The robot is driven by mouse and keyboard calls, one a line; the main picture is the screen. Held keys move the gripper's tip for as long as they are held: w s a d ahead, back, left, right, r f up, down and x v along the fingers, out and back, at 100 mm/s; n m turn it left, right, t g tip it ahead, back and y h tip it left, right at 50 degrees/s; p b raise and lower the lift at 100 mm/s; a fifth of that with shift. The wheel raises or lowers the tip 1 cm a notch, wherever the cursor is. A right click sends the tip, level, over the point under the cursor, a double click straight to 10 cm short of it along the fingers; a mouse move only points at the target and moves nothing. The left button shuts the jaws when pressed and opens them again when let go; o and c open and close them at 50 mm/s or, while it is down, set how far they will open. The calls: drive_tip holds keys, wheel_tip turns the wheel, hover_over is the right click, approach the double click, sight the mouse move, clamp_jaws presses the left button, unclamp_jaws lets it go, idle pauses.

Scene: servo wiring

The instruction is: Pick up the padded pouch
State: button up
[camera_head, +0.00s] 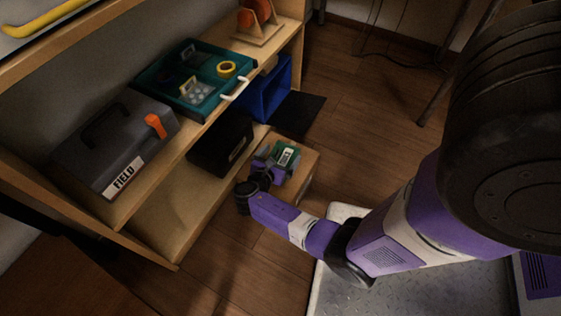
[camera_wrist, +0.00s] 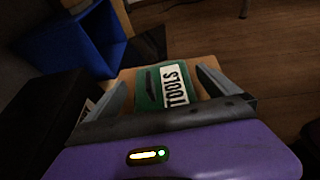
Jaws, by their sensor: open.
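A green pouch with a white label (camera_head: 287,155) lies on top of a tan box (camera_head: 308,172) beside the shelf. In the wrist view the pouch (camera_wrist: 149,86) shows the word TOOLS on its label and a dark strip, perhaps a handle. My gripper (camera_head: 276,161) is at the pouch, with its jaws open. In the wrist view one finger of my gripper (camera_wrist: 161,78) is on each side of the pouch. The near end of the pouch is hidden behind my gripper's body. I cannot tell whether the fingers touch it.
A black bin (camera_head: 222,147) and a blue bin (camera_head: 266,92) stand just left of and behind the box. The upper shelf holds a grey FIELD case (camera_head: 113,145), a teal tray (camera_head: 177,93) and an orange reel (camera_head: 257,17). Wooden floor (camera_head: 365,110) is open to the right.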

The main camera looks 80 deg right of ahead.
drive_tip(key=c, duration=1.5)
drive_tip(key=shift+r, duration=0.1)
drive_tip(key=shift+c, duration=0.2)
